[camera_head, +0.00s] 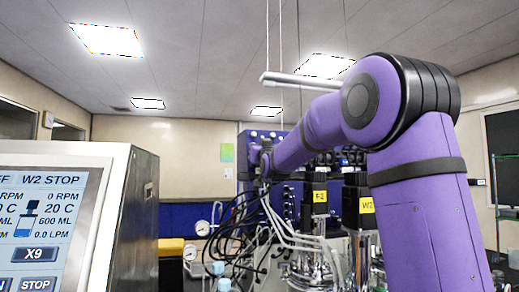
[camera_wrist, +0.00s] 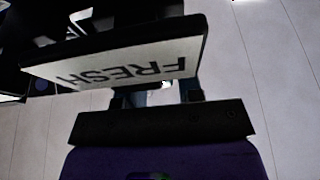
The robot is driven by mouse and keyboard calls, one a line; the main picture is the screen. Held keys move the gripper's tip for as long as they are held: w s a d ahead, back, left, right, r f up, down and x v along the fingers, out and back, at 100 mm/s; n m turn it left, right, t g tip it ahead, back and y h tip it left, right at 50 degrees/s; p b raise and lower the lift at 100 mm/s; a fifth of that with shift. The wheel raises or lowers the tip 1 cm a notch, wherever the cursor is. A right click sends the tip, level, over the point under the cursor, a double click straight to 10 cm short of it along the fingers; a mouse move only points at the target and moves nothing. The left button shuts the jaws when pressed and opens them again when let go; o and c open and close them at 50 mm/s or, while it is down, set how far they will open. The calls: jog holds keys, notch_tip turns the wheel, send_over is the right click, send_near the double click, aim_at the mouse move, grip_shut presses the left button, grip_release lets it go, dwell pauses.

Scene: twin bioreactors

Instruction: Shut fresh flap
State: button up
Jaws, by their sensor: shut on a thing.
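The fresh flap (camera_wrist: 130,63) is a pale panel with a dark rim, lettered FRESH, which reads upside down in the wrist view. It fills the upper left of that view, close in front of my gripper (camera_wrist: 160,88). The fingers reach up to the flap's near edge and are shut on it; their tips are partly hidden behind the panel. In the head view my purple arm reaches away to the blue panel, and my gripper and the flap cannot be made out there.
Two vessels with black motor tops, one labelled W2 (camera_head: 367,205), stand right of centre behind my arm. Cables and tubes (camera_head: 255,225) hang near the blue panel (camera_head: 285,148). A control screen (camera_head: 45,225) in a metal housing stands close at the left.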

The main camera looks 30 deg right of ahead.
jog(key=shift+f, duration=0.1)
dwell(0.3)
jog(key=o, duration=0.6)
jog(key=v, duration=1)
jog(key=shift+s+a+f, duration=0.1)
jog(key=shift+s+f, duration=0.05)
jog(key=shift+s, duration=0.25)
